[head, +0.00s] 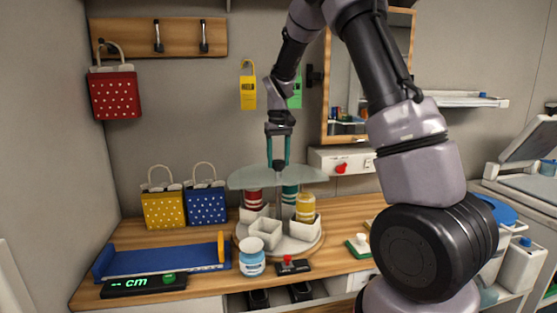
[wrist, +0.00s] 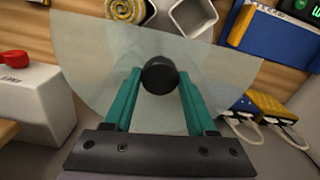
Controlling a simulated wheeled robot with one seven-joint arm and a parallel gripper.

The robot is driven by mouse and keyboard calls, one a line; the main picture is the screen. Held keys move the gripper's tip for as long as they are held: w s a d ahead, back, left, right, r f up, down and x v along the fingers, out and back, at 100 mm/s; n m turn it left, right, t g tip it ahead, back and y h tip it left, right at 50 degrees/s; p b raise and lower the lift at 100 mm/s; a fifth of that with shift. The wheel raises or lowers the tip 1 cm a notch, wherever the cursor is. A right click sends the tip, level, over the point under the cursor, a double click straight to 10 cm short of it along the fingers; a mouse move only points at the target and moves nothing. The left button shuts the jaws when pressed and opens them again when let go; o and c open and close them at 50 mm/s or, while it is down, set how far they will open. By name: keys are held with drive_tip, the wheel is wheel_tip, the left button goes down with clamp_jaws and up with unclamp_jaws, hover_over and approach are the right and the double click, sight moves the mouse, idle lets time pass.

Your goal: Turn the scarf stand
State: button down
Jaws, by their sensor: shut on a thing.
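The scarf stand (head: 282,245) is a round turntable on the wooden counter, with white compartments and a pale translucent cover plate (head: 252,180) above. Rolled scarves stand in it: a red one (head: 253,198), a teal one (head: 290,193) and a yellow one (head: 305,207). The yellow scarf also shows at the top of the wrist view (wrist: 127,8). My gripper (head: 278,163) points down over the stand's middle. In the wrist view, its teal fingers are shut on a black round knob (wrist: 160,75) at the cover's centre.
Yellow (head: 163,208) and blue (head: 206,203) dotted bags stand left of the stand. A blue measuring board (head: 155,260), a white jar (head: 252,256) and a red-button box (head: 292,265) sit in front. A white box with a red knob (head: 341,168) is behind right.

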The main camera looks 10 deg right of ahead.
drive_tip(key=shift+n, duration=3.9)
drive_tip(key=shift+c, duration=1)
unclamp_jaws()
wheel_tip(320, 180, up, 11)
